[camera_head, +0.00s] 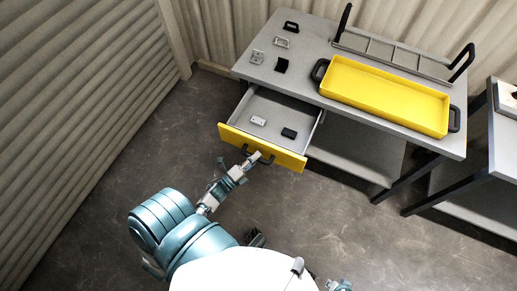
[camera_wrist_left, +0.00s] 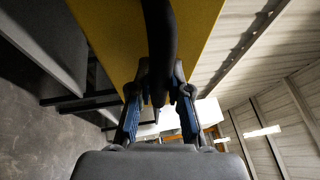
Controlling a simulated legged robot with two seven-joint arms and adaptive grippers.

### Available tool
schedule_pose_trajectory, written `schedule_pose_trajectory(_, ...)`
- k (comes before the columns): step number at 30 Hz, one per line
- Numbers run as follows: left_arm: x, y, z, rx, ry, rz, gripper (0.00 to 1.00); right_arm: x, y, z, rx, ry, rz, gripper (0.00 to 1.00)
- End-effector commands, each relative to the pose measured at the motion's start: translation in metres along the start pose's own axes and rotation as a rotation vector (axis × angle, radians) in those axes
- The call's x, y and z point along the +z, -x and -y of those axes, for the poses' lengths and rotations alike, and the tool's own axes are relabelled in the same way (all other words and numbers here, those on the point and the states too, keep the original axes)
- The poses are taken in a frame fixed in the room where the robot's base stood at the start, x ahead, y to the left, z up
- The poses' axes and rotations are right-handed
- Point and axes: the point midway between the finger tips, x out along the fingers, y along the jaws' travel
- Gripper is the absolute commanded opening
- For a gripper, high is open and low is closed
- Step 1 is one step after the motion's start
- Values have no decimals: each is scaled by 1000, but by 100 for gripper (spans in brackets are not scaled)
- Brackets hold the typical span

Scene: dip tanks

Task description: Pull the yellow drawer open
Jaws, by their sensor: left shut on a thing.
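The yellow drawer (camera_head: 232,134) stands pulled out from under the grey workbench, its inside showing. A small light block (camera_head: 258,121) and a small black block (camera_head: 289,133) lie in it. My left gripper (camera_head: 254,159) is at the black handle on the drawer's front. In the left wrist view the dark handle (camera_wrist_left: 160,35) runs down between the fingers of the left gripper (camera_wrist_left: 160,92), which is shut on it. The yellow front (camera_wrist_left: 110,35) fills the upper middle there. A small part of my right arm shows at the bottom edge of the head view; its gripper is not visible.
On the workbench (camera_head: 311,38) stand a yellow tray (camera_head: 385,97) with black handles, a grey rack (camera_head: 395,55) and several small blocks. A second table (camera_head: 505,135) stands at the right. The floor (camera_head: 110,150) in front of the drawer is clear apart from my own body.

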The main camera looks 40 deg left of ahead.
Motion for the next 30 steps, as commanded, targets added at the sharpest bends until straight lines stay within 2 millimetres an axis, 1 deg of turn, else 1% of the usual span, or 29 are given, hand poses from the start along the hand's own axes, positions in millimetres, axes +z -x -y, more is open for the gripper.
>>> schedule_pose_trajectory(1, -4, 5, -3, 12, 3, -2, 0, 0, -2, 0, 0, 0, 0, 40)
schedule_pose_trajectory(5, -6, 10, -3, 11, 3, -3, 0, 1, -6, 0, 0, 0, 2, 40)
schedule_pose_trajectory(16, -7, 11, -4, 13, 3, -3, 0, 1, -8, 0, 0, 0, 1, 40)
schedule_pose_trajectory(17, -7, 11, -4, 13, 3, -3, 24, 1, -8, 0, 0, 0, 1, 40)
schedule_pose_trajectory(18, -7, 11, -4, 13, 3, -3, 34, 1, -8, 0, 0, 0, 1, 40)
schedule_pose_trajectory(19, -7, 11, -3, 12, 3, -3, 42, 1, -8, 0, 0, 0, 1, 40)
schedule_pose_trajectory(20, -6, 10, -3, 11, 2, -3, 43, 1, -8, 0, 0, 0, 1, 40)
schedule_pose_trajectory(27, -5, 9, -1, 5, 1, -2, 43, 0, -7, 0, -1, 0, 0, 40)
schedule_pose_trajectory(30, -5, 13, -1, 5, 1, -1, 43, 1, -7, 1, -2, 1, 0, 40)
